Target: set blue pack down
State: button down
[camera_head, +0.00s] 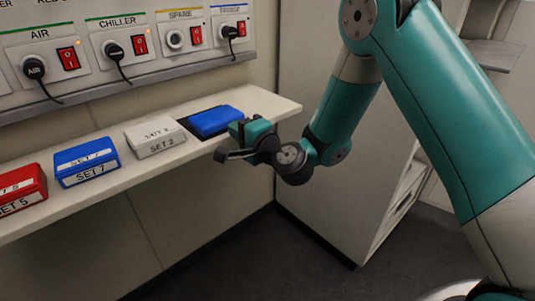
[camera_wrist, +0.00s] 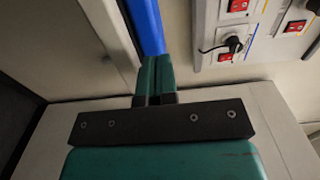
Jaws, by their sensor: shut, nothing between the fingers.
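A blue pack (camera_head: 212,121) lies on a dark pad (camera_head: 190,127) at the right part of the shelf. It also shows in the wrist view as a blue strip (camera_wrist: 146,25), just beyond my fingertips. My gripper (camera_head: 238,130) is beside the pack's near right edge, and in the wrist view its two teal fingers (camera_wrist: 154,80) are together. Nothing shows between the fingers. I cannot tell whether the fingertips touch the pack.
On the shelf (camera_head: 120,178) to the left stand a white SET 2 pack (camera_head: 155,137), another blue pack (camera_head: 87,162) and a red pack (camera_head: 20,189). Sockets and plugs (camera_head: 118,52) line the wall above. The shelf's right end is bare.

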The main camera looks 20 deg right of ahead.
jog(key=b+v, duration=0.8)
jog(key=v, duration=0.3)
jog(key=shift+b, duration=0.4)
jog(key=shift+w+d, duration=0.1)
jog(key=s+a+n+g+y, duration=0.4)
jog(key=s+a+n+g, duration=0.5)
jog(key=n, duration=0.4)
jog(key=s+d+f+n+g+h, duration=0.1)
jog(key=s+d+n+g+h, duration=0.2)
jog(key=s+d, duration=0.2)
jog(key=s+d+f+n+g+h, duration=0.2)
jog(key=s+d+n+g+h, duration=0.1)
jog(key=s, duration=0.7)
jog(key=d+g+h, duration=0.1)
jog(key=d, duration=0.1)
jog(key=shift+d+f+n+h, duration=0.2)
jog(key=shift+d+n+h, duration=0.1)
jog(key=shift+n, duration=0.1)
jog(key=shift+a, duration=0.1)
